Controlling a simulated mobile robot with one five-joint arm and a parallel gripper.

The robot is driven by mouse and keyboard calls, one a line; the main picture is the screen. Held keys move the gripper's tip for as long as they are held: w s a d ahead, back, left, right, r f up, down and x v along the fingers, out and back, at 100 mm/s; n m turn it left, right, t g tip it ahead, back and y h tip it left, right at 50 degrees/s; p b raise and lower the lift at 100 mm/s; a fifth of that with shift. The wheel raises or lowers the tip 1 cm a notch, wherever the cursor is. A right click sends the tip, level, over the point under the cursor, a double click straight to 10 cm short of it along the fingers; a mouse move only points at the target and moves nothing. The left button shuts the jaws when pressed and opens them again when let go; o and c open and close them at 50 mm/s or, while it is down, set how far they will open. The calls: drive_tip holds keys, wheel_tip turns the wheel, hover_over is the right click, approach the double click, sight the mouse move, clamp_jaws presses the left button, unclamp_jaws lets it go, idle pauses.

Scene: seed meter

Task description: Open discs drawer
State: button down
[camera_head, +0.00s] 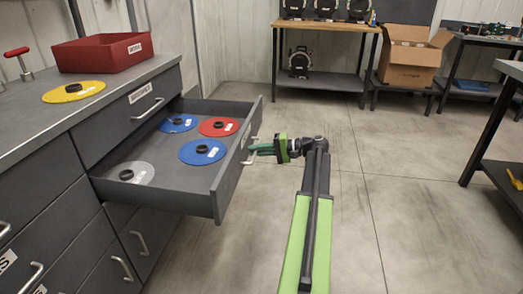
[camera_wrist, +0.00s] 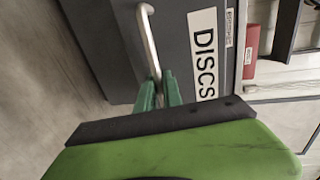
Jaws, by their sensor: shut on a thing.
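The discs drawer (camera_head: 205,198) stands pulled well out of the grey cabinet on the left in the head view. Inside lie two blue discs, a red disc (camera_head: 218,127) and a pale grey disc (camera_head: 131,173). My gripper (camera_head: 253,150) is at the drawer's front, its green fingers shut on the metal handle. In the wrist view the fingers (camera_wrist: 158,93) close around the end of the handle (camera_wrist: 148,40), beside the white "DISCS" label (camera_wrist: 203,53) on the drawer front.
A yellow disc (camera_head: 74,91) and a red bin (camera_head: 103,53) sit on the cabinet top (camera_head: 40,128). A workbench (camera_head: 325,27) and a cardboard box (camera_head: 412,57) stand at the back. The floor to the right of my arm is clear, up to a table at the right edge.

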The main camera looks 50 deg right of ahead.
drive_tip(key=shift+s+d, duration=0.3)
drive_tip(key=shift+s, duration=0.65)
drive_tip(key=c, duration=1.8)
unclamp_jaws()
drive_tip(key=shift+d, duration=0.1)
drive_tip(key=shift+o, duration=0.2)
drive_tip(key=p+v, duration=0.3)
drive_tip(key=v, duration=1.4)
drive_tip(key=shift+s, duration=0.3)
drive_tip(key=shift+r, duration=0.15)
